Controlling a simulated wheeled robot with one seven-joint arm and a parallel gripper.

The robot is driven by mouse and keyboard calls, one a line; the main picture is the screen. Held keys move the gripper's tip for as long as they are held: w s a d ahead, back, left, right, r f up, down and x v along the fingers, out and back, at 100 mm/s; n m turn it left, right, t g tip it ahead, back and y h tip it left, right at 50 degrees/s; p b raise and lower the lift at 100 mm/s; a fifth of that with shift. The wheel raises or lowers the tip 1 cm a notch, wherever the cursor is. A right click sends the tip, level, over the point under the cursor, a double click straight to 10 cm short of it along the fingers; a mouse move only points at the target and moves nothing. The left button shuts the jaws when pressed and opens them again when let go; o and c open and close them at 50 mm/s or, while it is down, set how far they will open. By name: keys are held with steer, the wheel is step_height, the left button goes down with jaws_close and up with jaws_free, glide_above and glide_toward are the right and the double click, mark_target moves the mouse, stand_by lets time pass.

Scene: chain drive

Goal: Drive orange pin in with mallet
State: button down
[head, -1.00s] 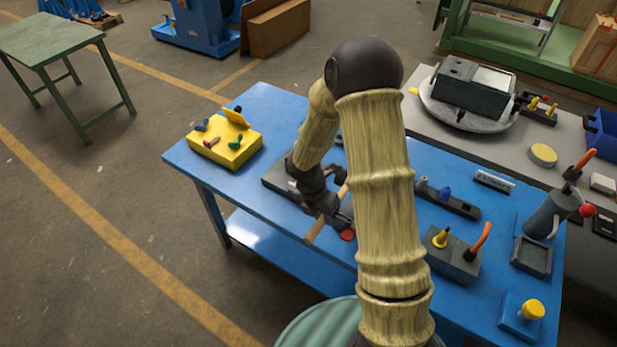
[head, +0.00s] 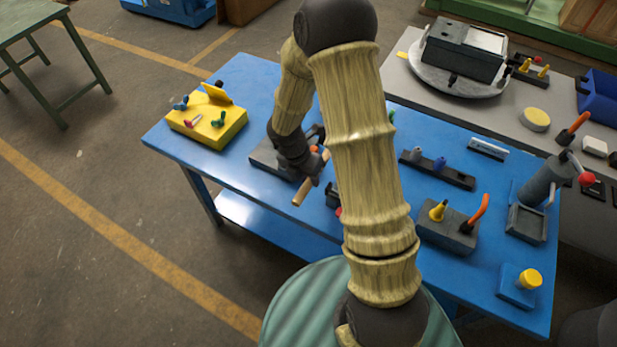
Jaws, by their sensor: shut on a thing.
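My gripper (head: 312,171) is shut on the wooden handle (head: 304,190) of the mallet, over the middle of the blue bench. The handle slants, with its free end toward the front edge. The mallet's head cannot be made out clearly. A grey block (head: 262,156) lies on the bench just left of my gripper, partly hidden by my arm. A small orange spot (head: 314,149) shows right beside my gripper; it may be the orange pin's top, and its depth is hidden.
A yellow box (head: 207,128) with coloured knobs stands at the bench's left end. Right of my arm are a dark rack (head: 437,170), a grey block with an orange handle (head: 447,232) and a lever press (head: 543,183). A dark and red item (head: 334,199) is half hidden by my arm.

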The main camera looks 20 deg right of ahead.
steer(key=shift+f+b, duration=3.35)
steer(key=shift+f, duration=1.15)
steer(key=shift+w+a+p, duration=0.4)
steer(key=shift+w, duration=0.1)
steer(key=shift+w+a+r, duration=0.1)
steer(key=shift+w+a, duration=0.1)
steer(key=shift+a, duration=0.2)
steer(key=shift+w+a+p, duration=1.15)
steer(key=shift+w+a, duration=0.05)
steer(key=shift+w, duration=0.1)
step_height(320, 180, up, 8)
steer(key=s+d+p, duration=0.2)
steer(key=p, duration=0.4)
